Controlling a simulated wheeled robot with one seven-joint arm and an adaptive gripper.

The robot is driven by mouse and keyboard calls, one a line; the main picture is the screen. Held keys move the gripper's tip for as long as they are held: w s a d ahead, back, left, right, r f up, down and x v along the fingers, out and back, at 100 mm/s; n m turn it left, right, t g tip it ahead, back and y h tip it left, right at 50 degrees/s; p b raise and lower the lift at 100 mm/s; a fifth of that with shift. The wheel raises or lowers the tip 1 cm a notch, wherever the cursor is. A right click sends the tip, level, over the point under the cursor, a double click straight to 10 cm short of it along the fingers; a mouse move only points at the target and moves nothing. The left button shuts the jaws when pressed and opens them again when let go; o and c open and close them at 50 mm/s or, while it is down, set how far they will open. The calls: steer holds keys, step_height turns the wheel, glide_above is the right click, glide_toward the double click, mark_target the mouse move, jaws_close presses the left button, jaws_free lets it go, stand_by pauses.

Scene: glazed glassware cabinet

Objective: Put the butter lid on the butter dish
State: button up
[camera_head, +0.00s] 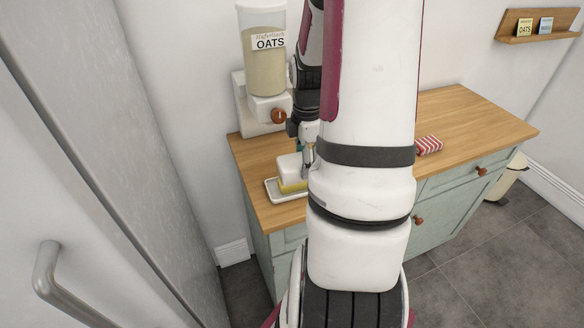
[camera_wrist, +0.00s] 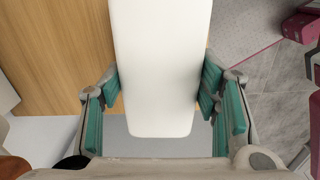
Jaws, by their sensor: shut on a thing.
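The white butter lid (camera_head: 289,166) is held in my gripper (camera_head: 304,158), which is partly hidden behind my arm. In the wrist view the lid (camera_wrist: 160,65) fills the space between the teal finger pads of my gripper (camera_wrist: 160,88). The white butter dish (camera_head: 272,192) sits near the left end of the wooden counter, with yellow butter (camera_head: 291,187) showing on it below the lid. The lid appears just above or around the top of the butter; I cannot tell whether it touches. My arm hides the right side of the dish.
An oats dispenser (camera_head: 264,75) stands at the back left of the counter (camera_head: 462,115). A red-and-white striped cloth (camera_head: 428,145) lies right of my arm. The counter's right part is clear. A wall shelf (camera_head: 538,38) is at upper right, and a steel door handle (camera_head: 47,275) at lower left.

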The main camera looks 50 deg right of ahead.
mark_target(295, 155)
steer(key=w, duration=0.3)
steer(key=shift+a+f, duration=0.15)
steer(key=shift+f, duration=1.75)
steer(key=shift+f, duration=0.6)
steer(key=o, duration=1.3)
